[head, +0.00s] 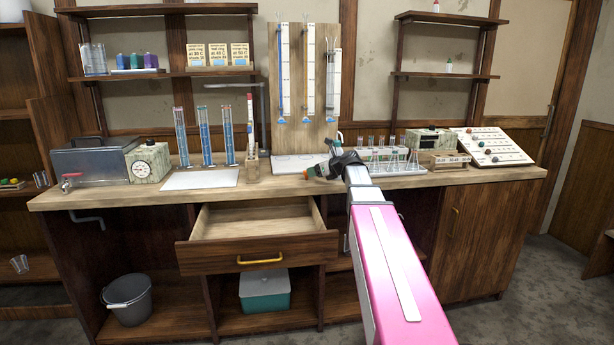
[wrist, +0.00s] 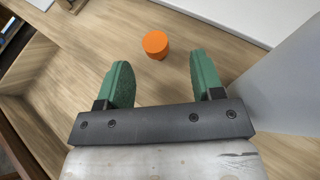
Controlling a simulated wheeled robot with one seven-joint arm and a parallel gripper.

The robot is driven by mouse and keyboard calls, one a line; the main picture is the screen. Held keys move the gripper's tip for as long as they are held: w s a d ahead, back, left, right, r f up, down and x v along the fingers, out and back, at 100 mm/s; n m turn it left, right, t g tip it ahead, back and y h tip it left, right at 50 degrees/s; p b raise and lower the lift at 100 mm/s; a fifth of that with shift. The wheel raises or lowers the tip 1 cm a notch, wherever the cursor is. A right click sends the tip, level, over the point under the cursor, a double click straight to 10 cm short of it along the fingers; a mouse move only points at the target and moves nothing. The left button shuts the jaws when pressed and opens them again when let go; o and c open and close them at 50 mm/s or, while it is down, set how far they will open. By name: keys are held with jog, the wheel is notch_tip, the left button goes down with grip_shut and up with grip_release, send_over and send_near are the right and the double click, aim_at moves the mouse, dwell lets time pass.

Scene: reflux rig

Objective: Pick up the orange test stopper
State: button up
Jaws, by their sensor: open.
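The orange test stopper (wrist: 155,45) is a short orange cylinder standing on the wooden bench top in the wrist view. My gripper (wrist: 160,80) is open, with green finger pads, and nothing is between the fingers. The stopper lies just beyond the fingertips, roughly centred between them. In the head view my gripper (head: 318,170) is over the bench near the base of the pegboard stand, partly hidden by my own wrist. A small orange spot (head: 306,176) beside it may be the stopper, but I cannot tell for sure.
An empty drawer (head: 260,225) stands open at the bench front. A white tray (head: 293,164) lies behind the gripper. A rack of test tubes (head: 395,165) stands to the right. Tall blue cylinders (head: 204,135) and a white mat (head: 200,179) are to the left.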

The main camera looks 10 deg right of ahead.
jog(key=shift+s+x, duration=0.2)
jog(key=shift+x, duration=2.75)
jog(key=shift+a+f, duration=0.1)
jog(key=shift+a, duration=0.05)
jog(key=c, duration=1)
